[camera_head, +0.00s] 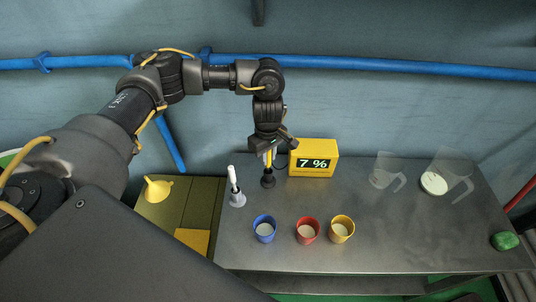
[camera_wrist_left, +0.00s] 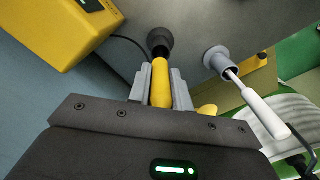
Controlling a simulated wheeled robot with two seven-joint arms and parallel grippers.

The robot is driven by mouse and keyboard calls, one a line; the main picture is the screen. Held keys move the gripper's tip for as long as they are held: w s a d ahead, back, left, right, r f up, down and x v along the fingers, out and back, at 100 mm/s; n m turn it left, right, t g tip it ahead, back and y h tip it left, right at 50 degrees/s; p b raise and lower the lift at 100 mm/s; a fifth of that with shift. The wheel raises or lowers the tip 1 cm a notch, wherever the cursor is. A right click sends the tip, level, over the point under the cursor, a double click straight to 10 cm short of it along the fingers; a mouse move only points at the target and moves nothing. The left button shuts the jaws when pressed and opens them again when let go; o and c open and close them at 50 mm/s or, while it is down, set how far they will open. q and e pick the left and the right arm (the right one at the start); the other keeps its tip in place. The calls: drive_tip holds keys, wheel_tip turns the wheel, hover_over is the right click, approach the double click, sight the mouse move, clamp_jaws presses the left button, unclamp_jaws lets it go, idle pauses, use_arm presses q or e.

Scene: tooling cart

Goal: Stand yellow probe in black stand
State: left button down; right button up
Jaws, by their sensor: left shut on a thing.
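The yellow probe (camera_head: 269,158) is upright between the fingers of my left gripper (camera_head: 268,152), which is shut on it. In the left wrist view the probe (camera_wrist_left: 160,82) runs between the two grey fingers (camera_wrist_left: 160,88) toward the black stand (camera_wrist_left: 159,40). In the head view the black stand (camera_head: 268,182) is on the metal table directly below the probe. The probe's lower end meets or overlaps the stand's mouth in both views; I cannot tell how deep it sits. My right gripper is not in view.
A yellow meter (camera_head: 313,158) reading 7 % stands close on the right, with a cable near the stand. A white stick in a grey holder (camera_head: 237,199) is to the left. Blue (camera_head: 264,229), red (camera_head: 307,231) and yellow (camera_head: 342,229) cups are in front. Clear jugs (camera_head: 386,171) stand right.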

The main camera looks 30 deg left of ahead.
use_arm(q)
drive_tip(key=shift+s+f, duration=0.1)
drive_tip(key=shift+f, duration=0.05)
drive_tip(key=c, duration=1.3)
unclamp_jaws()
drive_tip(key=shift+r, duration=0.55)
wheel_tip(320, 180, up, 11)
drive_tip(key=shift+r+b, duration=0.15)
drive_tip(key=shift+b, duration=1.05)
